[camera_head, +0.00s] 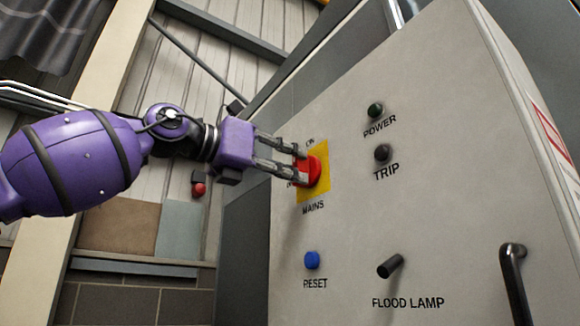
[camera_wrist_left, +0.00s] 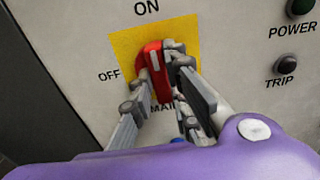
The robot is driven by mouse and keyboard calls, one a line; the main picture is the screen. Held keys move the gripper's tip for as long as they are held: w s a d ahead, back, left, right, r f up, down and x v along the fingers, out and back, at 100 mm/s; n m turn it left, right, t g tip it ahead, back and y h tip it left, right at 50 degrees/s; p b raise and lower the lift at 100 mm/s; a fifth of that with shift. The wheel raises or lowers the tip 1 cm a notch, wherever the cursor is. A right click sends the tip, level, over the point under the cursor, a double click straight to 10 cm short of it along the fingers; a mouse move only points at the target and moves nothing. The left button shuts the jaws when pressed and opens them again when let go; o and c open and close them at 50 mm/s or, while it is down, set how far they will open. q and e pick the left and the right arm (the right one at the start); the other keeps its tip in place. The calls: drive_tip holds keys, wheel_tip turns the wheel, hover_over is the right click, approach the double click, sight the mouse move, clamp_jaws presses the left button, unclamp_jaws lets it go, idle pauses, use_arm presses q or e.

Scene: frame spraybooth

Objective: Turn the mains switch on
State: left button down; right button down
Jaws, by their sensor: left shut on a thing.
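The mains switch is a red rotary handle (camera_head: 316,170) on a yellow plate (camera_head: 322,186), on the front of a pale grey cabinet. My left gripper (camera_head: 300,166) reaches it from the left and is shut on the red handle. In the left wrist view the red handle (camera_wrist_left: 152,65) sits between the fingers (camera_wrist_left: 158,72), which cover part of it. My right gripper is not in view.
The cabinet (camera_head: 440,130) also bears a dark green power lamp (camera_head: 375,110), a dark trip lamp (camera_head: 382,152), a blue reset button (camera_head: 312,260), a black flood lamp lever (camera_head: 390,266) and a black door handle (camera_head: 514,285). A red button (camera_head: 199,189) is on the wall behind.

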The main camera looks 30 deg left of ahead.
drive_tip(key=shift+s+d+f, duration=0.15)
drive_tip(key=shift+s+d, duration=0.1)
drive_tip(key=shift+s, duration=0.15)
use_arm(q)
drive_tip(key=c, duration=1.7)
unclamp_jaws()
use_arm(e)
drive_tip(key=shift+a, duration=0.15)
use_arm(q)
drive_tip(key=shift+s+a+r, duration=0.1)
drive_tip(key=shift+s+a, duration=0.05)
drive_tip(key=shift+s, duration=0.45)
drive_tip(key=v, duration=1)
drive_tip(key=shift+s+a, duration=0.25)
drive_tip(key=shift+s, duration=0.05)
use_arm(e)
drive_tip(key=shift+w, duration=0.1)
